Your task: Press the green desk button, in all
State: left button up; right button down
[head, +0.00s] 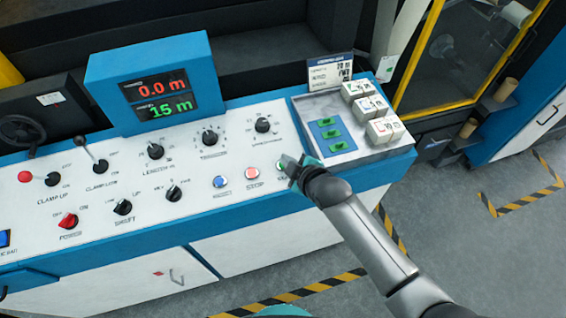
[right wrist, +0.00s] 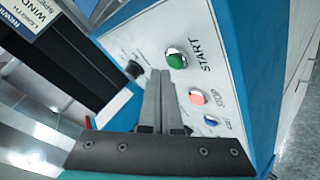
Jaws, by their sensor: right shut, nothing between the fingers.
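The green START button (right wrist: 177,58) shows in the right wrist view on the white desk panel, just right of my fingertips. The pink STOP button (right wrist: 198,97) and a blue button (right wrist: 211,121) are in line with it. In the head view, my right gripper (head: 292,163) is over the right end of the button row and hides the green button there. My right gripper also shows in the right wrist view (right wrist: 159,73), fingers shut and empty. Whether the fingertips touch the panel cannot be told. My left gripper is not in view.
A blue display box (head: 150,80) reads 0.0 m in red and 15 m in green. Several knobs and levers sit left of the buttons. A metal tray (head: 350,150) at the right holds white boxes and green pieces. A sign (head: 330,72) stands behind it.

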jog(key=shift+f, duration=0.35)
